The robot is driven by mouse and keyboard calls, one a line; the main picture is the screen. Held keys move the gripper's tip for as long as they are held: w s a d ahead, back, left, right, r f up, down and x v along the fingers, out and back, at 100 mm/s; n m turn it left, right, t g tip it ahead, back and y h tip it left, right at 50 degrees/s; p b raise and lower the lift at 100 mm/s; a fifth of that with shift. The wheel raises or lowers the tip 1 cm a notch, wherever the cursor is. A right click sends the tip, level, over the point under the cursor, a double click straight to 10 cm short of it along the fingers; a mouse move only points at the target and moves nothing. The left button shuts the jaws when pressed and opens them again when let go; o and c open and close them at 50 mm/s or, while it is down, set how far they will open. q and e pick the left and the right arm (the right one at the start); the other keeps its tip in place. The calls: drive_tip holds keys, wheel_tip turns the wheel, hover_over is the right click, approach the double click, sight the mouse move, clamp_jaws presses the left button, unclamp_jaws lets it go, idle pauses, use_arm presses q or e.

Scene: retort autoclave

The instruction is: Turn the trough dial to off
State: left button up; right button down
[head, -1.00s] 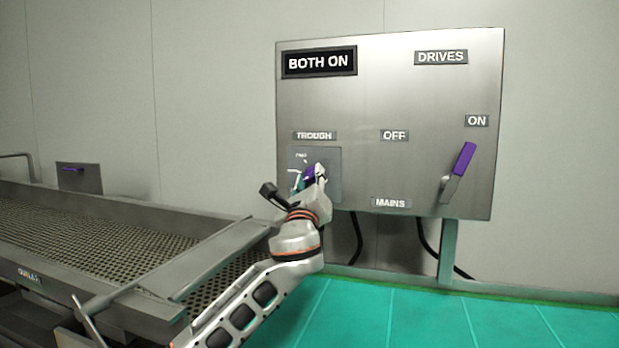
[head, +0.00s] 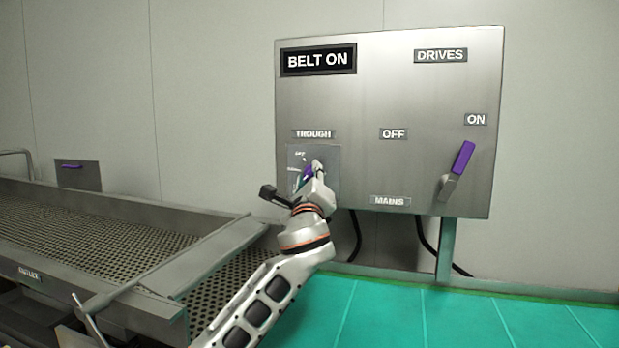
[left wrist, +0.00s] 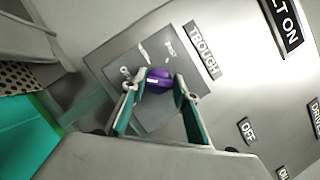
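The trough dial (head: 308,172) is a purple knob on a grey plate under the TROUGH label (head: 314,134), on the left of the steel control panel. In the head view it is mostly hidden behind my left gripper (head: 317,168). In the left wrist view the purple dial (left wrist: 158,80) sits between the two fingertips of my left gripper (left wrist: 159,84), which close in on its sides. The display (head: 318,60) reads BELT ON. My right gripper is not in view.
A purple-handled mains lever (head: 461,165) points up toward ON at the panel's right. A perforated steel trough (head: 110,240) runs along the left, near my left arm. The green floor (head: 400,315) below the panel is clear; black cables hang under it.

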use_arm(q)
drive_tip(key=o, duration=0.3)
drive_tip(key=shift+o, duration=0.2)
drive_tip(key=v, duration=0.7)
drive_tip(key=shift+s, duration=0.2)
drive_tip(key=shift+f, duration=0.1)
drive_tip(key=shift+f, duration=0.1)
